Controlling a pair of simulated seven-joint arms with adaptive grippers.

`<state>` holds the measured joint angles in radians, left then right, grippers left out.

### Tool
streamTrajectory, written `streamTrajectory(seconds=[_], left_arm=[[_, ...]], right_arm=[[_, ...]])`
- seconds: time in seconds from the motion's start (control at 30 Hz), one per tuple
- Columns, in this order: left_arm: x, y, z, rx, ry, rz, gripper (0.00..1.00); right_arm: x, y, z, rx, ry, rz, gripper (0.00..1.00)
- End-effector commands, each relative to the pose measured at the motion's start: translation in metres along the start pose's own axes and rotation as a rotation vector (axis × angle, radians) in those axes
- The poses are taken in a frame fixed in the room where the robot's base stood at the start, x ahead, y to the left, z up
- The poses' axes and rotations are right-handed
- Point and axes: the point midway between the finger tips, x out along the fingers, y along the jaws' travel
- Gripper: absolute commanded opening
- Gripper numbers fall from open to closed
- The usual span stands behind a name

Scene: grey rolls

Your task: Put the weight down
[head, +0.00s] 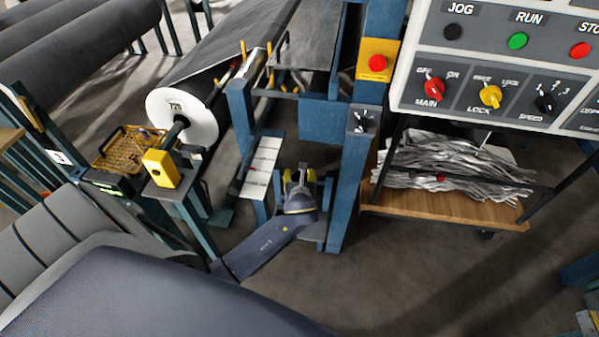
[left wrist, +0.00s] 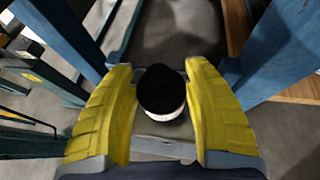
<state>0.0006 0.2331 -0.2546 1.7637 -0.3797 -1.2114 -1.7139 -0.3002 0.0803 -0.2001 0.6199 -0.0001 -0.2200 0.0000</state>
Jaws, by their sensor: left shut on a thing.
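The weight (left wrist: 162,92) is a short cylinder with a black top and a pale lower band, seen in the left wrist view. It sits between the two yellow fingers of my left gripper (head: 299,177), which is shut on it. In the head view this gripper is low between blue frame posts, and the weight is mostly hidden there. A grey plate (left wrist: 163,146) shows near the weight in the left wrist view; I cannot tell whether they touch. My right gripper is not in view.
Blue posts (head: 349,190) stand close on the right of the gripper. A white-ended roll (head: 183,118) is at the left, near a yellow basket (head: 128,148). A control panel (head: 505,60) hangs above a wooden shelf (head: 450,206) with grey strips.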

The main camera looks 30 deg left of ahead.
Motion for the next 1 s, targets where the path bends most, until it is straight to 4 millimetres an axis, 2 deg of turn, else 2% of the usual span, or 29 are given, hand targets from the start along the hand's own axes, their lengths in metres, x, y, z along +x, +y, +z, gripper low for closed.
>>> streamTrajectory(seconds=[0.23,0.7,0.73,0.9,1.0], left_arm=[[0.007,-0.001,-0.01,-0.002,-0.007,-0.002,0.04],[0.008,-0.001,-0.013,-0.001,-0.007,-0.002,0.04],[0.008,0.0,-0.017,0.001,0.0,-0.001,0.56],[0.008,0.0,-0.017,0.0,0.0,-0.001,0.75],[0.008,0.0,-0.017,0.0,0.0,-0.001,0.75]], right_arm=[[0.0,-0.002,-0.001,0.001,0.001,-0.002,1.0],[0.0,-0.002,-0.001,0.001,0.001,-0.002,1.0],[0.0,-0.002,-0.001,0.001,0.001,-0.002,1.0],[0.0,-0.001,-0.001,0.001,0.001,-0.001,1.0],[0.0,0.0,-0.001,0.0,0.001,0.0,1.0]])
